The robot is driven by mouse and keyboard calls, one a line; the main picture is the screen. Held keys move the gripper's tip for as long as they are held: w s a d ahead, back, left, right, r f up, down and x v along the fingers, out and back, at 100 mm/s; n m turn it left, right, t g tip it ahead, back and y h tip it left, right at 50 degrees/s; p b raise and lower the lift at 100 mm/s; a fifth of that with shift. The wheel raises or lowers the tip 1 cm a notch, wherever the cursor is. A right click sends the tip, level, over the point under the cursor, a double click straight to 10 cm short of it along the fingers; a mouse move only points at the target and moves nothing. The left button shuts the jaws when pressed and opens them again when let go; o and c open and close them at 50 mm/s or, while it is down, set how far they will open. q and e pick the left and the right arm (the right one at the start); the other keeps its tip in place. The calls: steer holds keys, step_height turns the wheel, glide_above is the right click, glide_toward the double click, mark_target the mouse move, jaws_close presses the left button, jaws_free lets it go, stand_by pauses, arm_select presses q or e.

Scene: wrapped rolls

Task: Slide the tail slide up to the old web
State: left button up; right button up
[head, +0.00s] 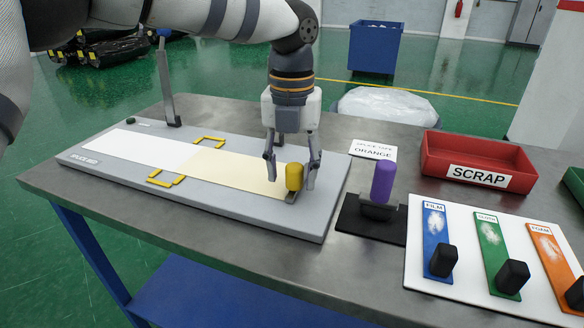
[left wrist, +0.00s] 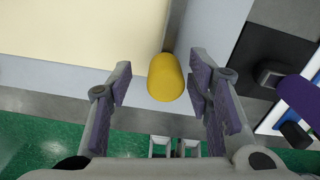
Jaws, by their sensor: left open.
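The splice bed (head: 250,218) is a long grey board on the table. A white web strip (head: 140,149) lies on its left part and a cream strip (head: 237,172) on its right part, their edges meeting near the yellow brackets. A yellow knob (head: 293,177) stands at the cream strip's right end, on a small dark base, apparently the tail slide's handle. My left gripper (head: 291,183) points down over it, open, with one finger on each side. In the left wrist view the knob (left wrist: 166,77) lies between the open fingers, with gaps both sides. My right gripper is out of view.
A purple handle (head: 383,183) stands on a black pad right of the bed. A card reading ORANGE (head: 373,150), a red SCRAP tray (head: 480,165) and a white board (head: 425,270) with blue, green and orange strips lie farther right. A thin upright post (head: 166,85) rises behind the bed.

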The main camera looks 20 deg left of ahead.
arm_select(q)
step_height(320, 180, up, 12)
steer(key=shift+f, duration=0.1)
stand_by(0.4)
